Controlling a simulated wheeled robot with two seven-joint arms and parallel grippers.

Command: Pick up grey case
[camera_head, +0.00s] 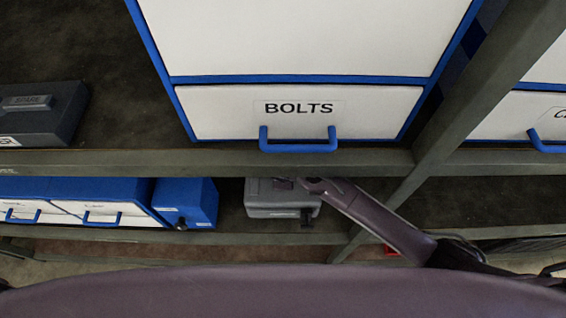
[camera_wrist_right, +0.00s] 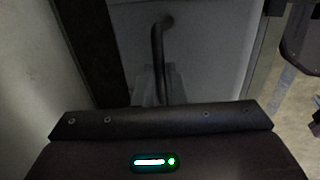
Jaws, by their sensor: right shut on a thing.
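The grey case (camera_head: 270,199) stands on the lower shelf, below the beam in the middle of the head view. My right arm reaches in from the lower right to the case. The upper part of the case and my right gripper are largely hidden by the beam there. In the right wrist view, a dark bent handle (camera_wrist_right: 157,45) runs down from the pale grey surface of the case (camera_wrist_right: 205,45). My right gripper (camera_wrist_right: 160,92) is shut on this handle; its fingers are dim. My left gripper is not in view.
A blue box (camera_head: 186,203) and blue-and-white drawers (camera_head: 75,205) stand left of the case. The shelf beam (camera_head: 200,162) passes just above it and a slanted post (camera_head: 385,205) stands to its right. A BOLTS drawer unit (camera_head: 300,108) and a dark case (camera_head: 40,115) sit on the upper shelf.

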